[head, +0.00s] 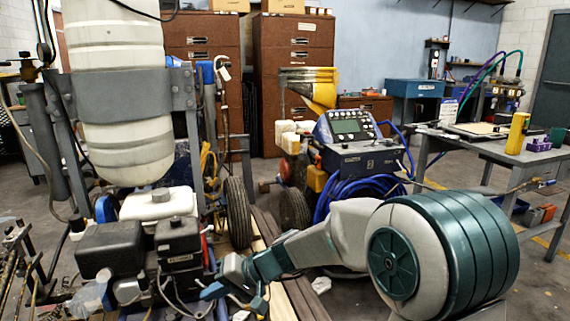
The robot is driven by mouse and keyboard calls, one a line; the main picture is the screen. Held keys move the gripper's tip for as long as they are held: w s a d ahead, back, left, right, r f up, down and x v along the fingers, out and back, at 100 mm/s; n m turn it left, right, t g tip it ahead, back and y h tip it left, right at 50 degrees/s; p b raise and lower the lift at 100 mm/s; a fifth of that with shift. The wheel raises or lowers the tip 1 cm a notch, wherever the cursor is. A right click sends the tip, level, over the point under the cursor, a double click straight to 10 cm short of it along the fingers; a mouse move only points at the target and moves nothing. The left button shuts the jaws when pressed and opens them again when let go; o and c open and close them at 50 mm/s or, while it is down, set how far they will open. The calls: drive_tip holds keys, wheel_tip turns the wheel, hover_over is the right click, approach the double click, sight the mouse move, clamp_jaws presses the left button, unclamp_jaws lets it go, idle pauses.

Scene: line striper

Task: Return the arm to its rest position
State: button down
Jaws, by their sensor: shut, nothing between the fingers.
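My arm comes in from the lower right, with a large dark green and grey joint in front. It reaches left and low across the floor in front of the machines. My gripper (257,302) is small at the arm's far end, near the bottom edge. It is shut and empty. Its fingertips are hard to make out against the clutter. It is close beside the line striper's engine (160,250), at its right; I cannot tell whether they touch. The striper carries a large white ribbed tank (120,90) on a grey frame.
A blue control unit (352,140) with coiled blue hose stands behind my arm. A workbench (490,150) with a yellow bottle (517,133) stands at right. Brown cabinets (290,60) line the back.

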drive_tip(key=s+d+r+m+t+h+p, duration=0.1)
drive_tip(key=s+d+r+h+p, duration=0.4)
drive_tip(key=d+r+p, duration=0.8)
drive_tip(key=s+d+r+m+t+h+p, duration=0.1)
drive_tip(key=s+d+r+h+p, duration=0.5)
drive_tip(key=s+d+r+p, duration=0.6)
drive_tip(key=d+r+p, duration=0.1)
drive_tip(key=d+r, duration=0.2)
drive_tip(key=d, duration=0.2)
drive_tip(key=shift+d+r+m+t, duration=0.2)
drive_tip(key=shift+d+m+t, duration=0.1)
drive_tip(key=shift+m, duration=0.1)
drive_tip(key=shift+s, duration=0.1)
